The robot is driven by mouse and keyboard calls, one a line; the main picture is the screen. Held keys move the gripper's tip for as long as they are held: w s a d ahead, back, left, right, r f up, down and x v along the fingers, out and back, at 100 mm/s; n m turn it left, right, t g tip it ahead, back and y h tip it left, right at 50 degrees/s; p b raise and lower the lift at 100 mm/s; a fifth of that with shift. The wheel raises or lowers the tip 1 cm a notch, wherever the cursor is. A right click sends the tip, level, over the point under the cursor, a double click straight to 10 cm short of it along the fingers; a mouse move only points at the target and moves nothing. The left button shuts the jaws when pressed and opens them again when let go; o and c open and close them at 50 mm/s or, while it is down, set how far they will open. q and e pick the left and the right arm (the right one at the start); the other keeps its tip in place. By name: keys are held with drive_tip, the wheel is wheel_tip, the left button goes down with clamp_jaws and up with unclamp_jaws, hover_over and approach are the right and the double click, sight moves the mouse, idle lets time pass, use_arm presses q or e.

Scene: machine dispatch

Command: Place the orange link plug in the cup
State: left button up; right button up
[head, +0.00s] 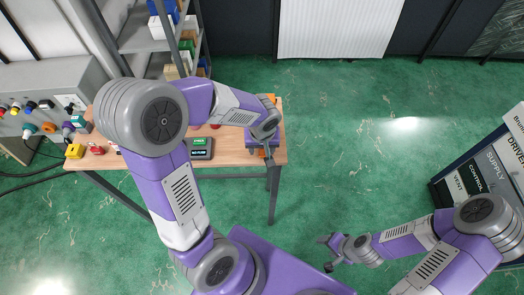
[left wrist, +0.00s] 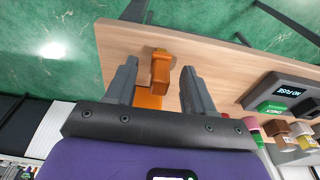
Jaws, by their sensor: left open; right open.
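The orange link plug (left wrist: 160,72) lies on the wooden table in the left wrist view, between the two fingers of my left gripper (left wrist: 158,82). Both fingers are open, with a gap beside the plug. The lower part of the plug is partly hidden by the gripper body. In the head view my left gripper (head: 264,148) is over the right end of the table, and a bit of orange shows beside it. My right gripper (head: 330,245) is open and empty above the green floor, away from the table. I cannot make out a cup in either view.
The wooden table (head: 232,157) carries a dark display box (head: 201,150) reading NO FUSE and several coloured parts. A grey panel with plugs (head: 50,95) stands at the left, shelves (head: 150,35) behind. A labelled cabinet (head: 480,170) stands right. Open floor lies between.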

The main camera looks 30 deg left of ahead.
use_arm(q)
drive_tip(key=shift+c, duration=0.4)
clamp_jaws()
drive_tip(key=shift+r, duration=0.1)
